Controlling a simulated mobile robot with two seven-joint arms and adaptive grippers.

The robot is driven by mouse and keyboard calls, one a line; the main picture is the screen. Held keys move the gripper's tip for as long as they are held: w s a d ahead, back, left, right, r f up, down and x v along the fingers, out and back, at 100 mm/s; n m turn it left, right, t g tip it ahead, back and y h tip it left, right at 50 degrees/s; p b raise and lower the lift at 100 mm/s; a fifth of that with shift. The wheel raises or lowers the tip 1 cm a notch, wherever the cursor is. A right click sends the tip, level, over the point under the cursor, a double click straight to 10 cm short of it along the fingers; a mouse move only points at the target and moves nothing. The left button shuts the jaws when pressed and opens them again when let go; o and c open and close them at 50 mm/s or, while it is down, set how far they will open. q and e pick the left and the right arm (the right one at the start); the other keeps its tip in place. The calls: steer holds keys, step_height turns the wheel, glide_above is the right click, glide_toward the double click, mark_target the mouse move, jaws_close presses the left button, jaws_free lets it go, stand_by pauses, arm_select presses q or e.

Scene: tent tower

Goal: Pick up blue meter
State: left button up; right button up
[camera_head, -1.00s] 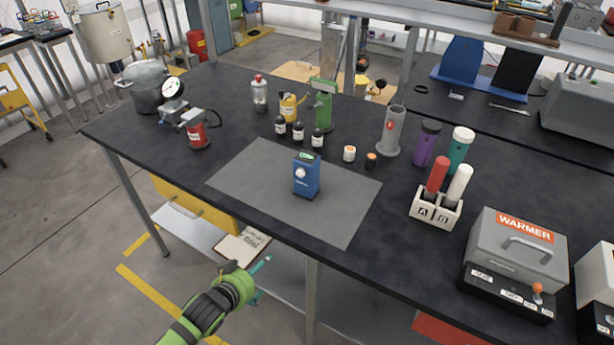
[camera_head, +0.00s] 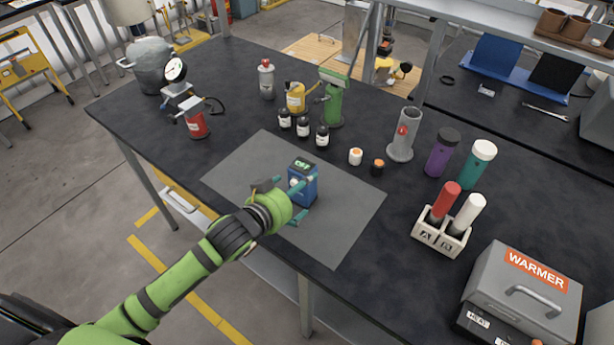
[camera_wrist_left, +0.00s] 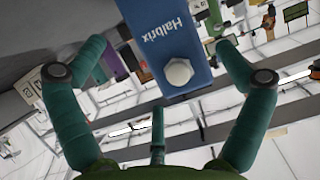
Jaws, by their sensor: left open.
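The blue meter (camera_head: 304,184) stands upright on the grey mat (camera_head: 350,218) on the black table. Its small green display faces up. In the left wrist view the meter (camera_wrist_left: 165,30) shows the word "Halbrix" and a pale knob, and lies between the teal fingers. My left gripper (camera_head: 298,200) is open around the meter, with its fingers on either side; in the wrist view a gap shows between each finger and the meter. My right gripper is not in view.
Small dark bottles (camera_head: 303,127) and two little orange-marked containers (camera_head: 356,156) stand behind the mat. A rack (camera_head: 440,238) with a red and a white tube and a grey warmer (camera_head: 525,285) are to the right. The mat around the meter is otherwise clear.

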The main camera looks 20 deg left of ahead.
arm_select(q)
steer(key=shift+p+x, duration=0.65)
steer(key=shift+x, duration=0.45)
steer(key=x, duration=0.3)
steer(key=shift+a, duration=0.1)
steer(key=shift+s, duration=0.1)
steer(key=c, duration=1.2)
steer(key=shift+c, duration=0.6)
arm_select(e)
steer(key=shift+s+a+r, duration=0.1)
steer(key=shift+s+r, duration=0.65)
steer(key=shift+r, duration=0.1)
